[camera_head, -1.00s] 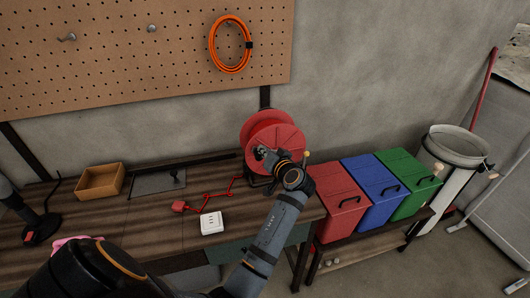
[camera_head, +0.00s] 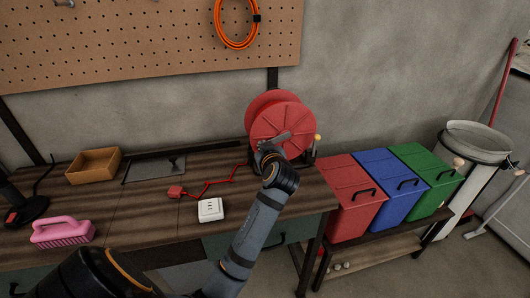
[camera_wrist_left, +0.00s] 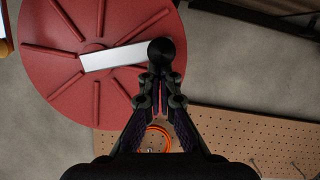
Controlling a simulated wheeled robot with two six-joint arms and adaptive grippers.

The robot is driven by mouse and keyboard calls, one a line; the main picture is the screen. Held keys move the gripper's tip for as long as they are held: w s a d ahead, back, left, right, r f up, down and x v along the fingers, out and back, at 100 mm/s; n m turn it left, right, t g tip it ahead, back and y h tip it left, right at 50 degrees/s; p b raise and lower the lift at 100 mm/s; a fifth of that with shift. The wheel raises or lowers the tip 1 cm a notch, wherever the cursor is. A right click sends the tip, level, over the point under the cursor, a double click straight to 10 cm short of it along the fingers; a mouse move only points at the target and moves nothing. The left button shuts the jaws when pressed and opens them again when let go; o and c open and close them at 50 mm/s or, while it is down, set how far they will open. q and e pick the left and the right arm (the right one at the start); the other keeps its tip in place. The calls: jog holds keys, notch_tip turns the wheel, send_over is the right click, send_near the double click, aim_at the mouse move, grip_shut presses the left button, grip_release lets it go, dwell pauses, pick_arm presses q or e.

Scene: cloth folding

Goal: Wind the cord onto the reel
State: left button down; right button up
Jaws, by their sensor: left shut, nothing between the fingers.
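The red reel (camera_head: 290,118) stands at the back right end of the workbench and also shows in the wrist view (camera_wrist_left: 55,90). A silver crank arm (camera_wrist_left: 112,56) with a black knob (camera_wrist_left: 161,50) lies across its face. My left gripper (camera_head: 262,150) is in front of the reel. In the wrist view its fingers (camera_wrist_left: 160,82) are shut and empty, their tips right by the knob; whether they touch it I cannot tell. The red cord (camera_head: 212,184) lies loose on the bench, running from the reel to a red plug (camera_head: 175,191). My right gripper is out of view.
A white socket box (camera_head: 210,209) sits near the plug. A pink brush (camera_head: 63,232) and a wooden tray (camera_head: 93,166) are at the left. Red (camera_head: 348,197), blue (camera_head: 391,188) and green (camera_head: 425,180) bins stand right of the bench. An orange coil (camera_head: 237,42) hangs on the pegboard.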

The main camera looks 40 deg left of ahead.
pick_arm(q)
jog(key=shift+f+n+t+b, duration=0.3)
jog(key=shift+f+n+b, duration=0.5)
jog(key=shift+f+b, duration=0.15)
jog(key=shift+w+d+f+b, duration=0.15)
jog(key=shift+f+b, duration=0.15)
jog(key=shift+b, duration=0.1)
